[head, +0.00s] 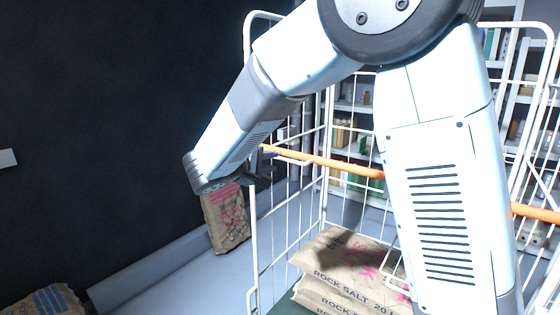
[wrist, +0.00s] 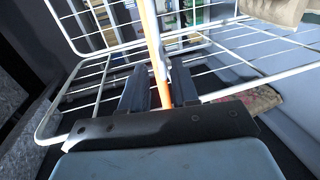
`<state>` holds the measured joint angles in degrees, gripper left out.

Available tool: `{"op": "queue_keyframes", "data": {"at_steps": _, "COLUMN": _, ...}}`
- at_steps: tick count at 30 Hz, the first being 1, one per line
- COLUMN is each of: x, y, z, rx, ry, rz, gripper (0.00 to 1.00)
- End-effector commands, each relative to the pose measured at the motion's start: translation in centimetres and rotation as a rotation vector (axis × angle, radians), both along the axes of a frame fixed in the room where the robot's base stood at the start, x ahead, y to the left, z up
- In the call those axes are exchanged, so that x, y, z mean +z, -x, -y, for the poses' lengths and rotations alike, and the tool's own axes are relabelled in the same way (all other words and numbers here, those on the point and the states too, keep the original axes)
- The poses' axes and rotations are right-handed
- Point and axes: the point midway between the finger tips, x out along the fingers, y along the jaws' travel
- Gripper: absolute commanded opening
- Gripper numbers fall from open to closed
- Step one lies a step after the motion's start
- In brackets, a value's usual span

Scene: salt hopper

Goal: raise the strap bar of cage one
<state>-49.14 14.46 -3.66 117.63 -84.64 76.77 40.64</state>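The orange strap bar (head: 335,166) runs across the front of the white wire cage (head: 251,190). Its right part passes behind my arm. My gripper (head: 262,168) is at the bar's left end, by the cage's left front upright. In the wrist view the bar (wrist: 150,30) runs down between the two dark fingers of my gripper (wrist: 160,88). The fingers stand close together, one on each side of it, and look shut on it. The contact itself is partly hidden. The bar looks nearly level, sloping slightly down to the right in the head view.
Rock salt sacks (head: 335,275) lie stacked inside the cage. Another sack (head: 227,218) stands outside on the left, and one more (head: 45,300) is at the lower left. A dark wall (head: 110,110) fills the left. Shelves (head: 350,100) stand behind; another cage frame (head: 545,100) is at right.

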Motion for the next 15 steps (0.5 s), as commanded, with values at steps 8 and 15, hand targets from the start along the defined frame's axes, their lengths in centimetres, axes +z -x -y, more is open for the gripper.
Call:
{"op": "queue_keyframes", "data": {"at_steps": 8, "x": -1.0, "y": -3.6, "z": 2.9, "rx": -0.004, "ry": 0.0, "rz": 0.0, "gripper": 0.29}}
{"op": "queue_keyframes", "data": {"at_steps": 15, "x": -1.4, "y": -5.4, "z": 4.2, "rx": -0.001, "ry": -0.001, "rz": 0.0, "gripper": 0.29}}
